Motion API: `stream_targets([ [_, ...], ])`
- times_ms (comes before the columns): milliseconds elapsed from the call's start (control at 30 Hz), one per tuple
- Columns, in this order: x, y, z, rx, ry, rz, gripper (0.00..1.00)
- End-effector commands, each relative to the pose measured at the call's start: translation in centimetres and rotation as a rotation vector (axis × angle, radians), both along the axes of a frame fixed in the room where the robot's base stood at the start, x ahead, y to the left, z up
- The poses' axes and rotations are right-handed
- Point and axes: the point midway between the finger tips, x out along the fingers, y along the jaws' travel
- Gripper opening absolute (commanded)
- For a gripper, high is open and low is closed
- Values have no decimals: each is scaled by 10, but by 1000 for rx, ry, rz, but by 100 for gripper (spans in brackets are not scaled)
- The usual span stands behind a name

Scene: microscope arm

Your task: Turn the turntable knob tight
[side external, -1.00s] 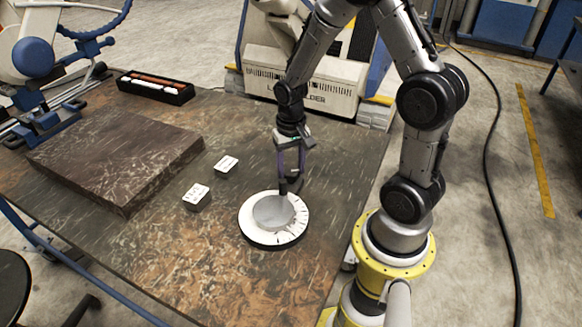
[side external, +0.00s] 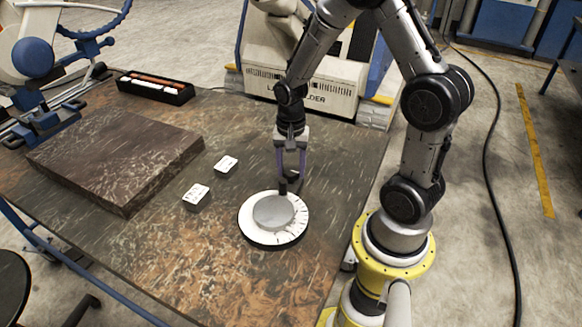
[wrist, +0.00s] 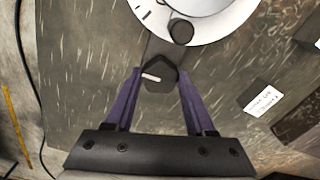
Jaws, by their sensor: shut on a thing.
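The turntable (side external: 258,233) is a round white dial with dark marks and a grey centre disc, flat on the table in the side view. Its white rim (wrist: 215,30) shows at the top of the wrist view, with a round black post (wrist: 181,32) by its edge. The black angular knob (wrist: 158,75), with a white pointer line, sits beside the dial on a dark bracket. My gripper (wrist: 158,78) points down with its purple fingers shut on the knob. In the side view my gripper (side external: 291,175) is just behind the dial, and the knob is largely hidden between the fingers.
Two small white-topped blocks (side external: 196,194) (side external: 226,164) stand left of the dial. A thick dark slab (side external: 115,150) lies further left, and a black tray (side external: 155,88) with rods is at the back. The table in front of the dial is clear.

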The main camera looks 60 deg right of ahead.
Motion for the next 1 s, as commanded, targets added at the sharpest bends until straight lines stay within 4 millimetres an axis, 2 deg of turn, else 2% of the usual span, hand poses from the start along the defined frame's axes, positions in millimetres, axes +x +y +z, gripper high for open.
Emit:
stream_targets([
  [267,2,-1,2,-4,-8,0,0],
  [300,2,-1,2,-4,-8,0,57],
  [367,2,-1,2,-3,-7,0,67],
  [633,1,0,1,-2,-4,1,68],
  [767,2,-1,7,-2,-5,1,68],
  [867,2,-1,19,-3,-7,1,68],
  [1000,2,-1,47,-4,-10,1,68],
])
